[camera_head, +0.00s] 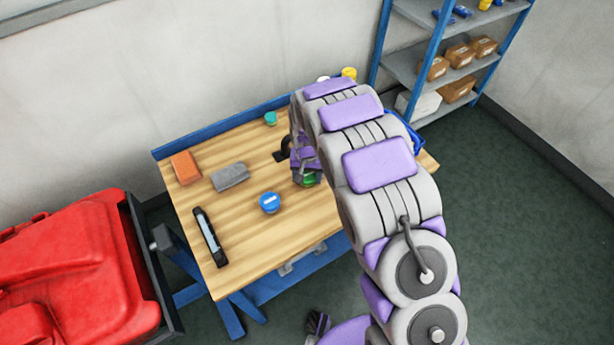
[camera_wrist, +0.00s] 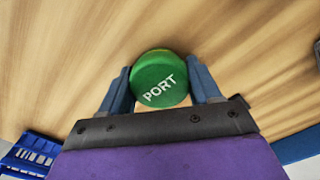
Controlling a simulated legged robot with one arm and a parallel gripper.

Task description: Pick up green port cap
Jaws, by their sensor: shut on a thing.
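The green port cap (camera_wrist: 160,78) is round with white "PORT" lettering. In the wrist view it sits between the two blue fingers of my gripper (camera_wrist: 162,88), which touch it on both sides. In the head view a small part of the green cap (camera_head: 309,181) shows under my gripper (camera_head: 306,178), over the right part of the wooden bench top (camera_head: 240,245). My arm hides part of the bench there. I cannot tell whether the cap touches the wood.
A blue cap (camera_head: 269,203), a grey block (camera_head: 230,177), an orange block (camera_head: 186,168), a black tool (camera_head: 209,237) and a teal cap (camera_head: 270,118) lie on the bench. A blue basket (camera_wrist: 30,153) is partly visible. A red machine (camera_head: 75,270) stands left; shelves (camera_head: 455,60) stand right.

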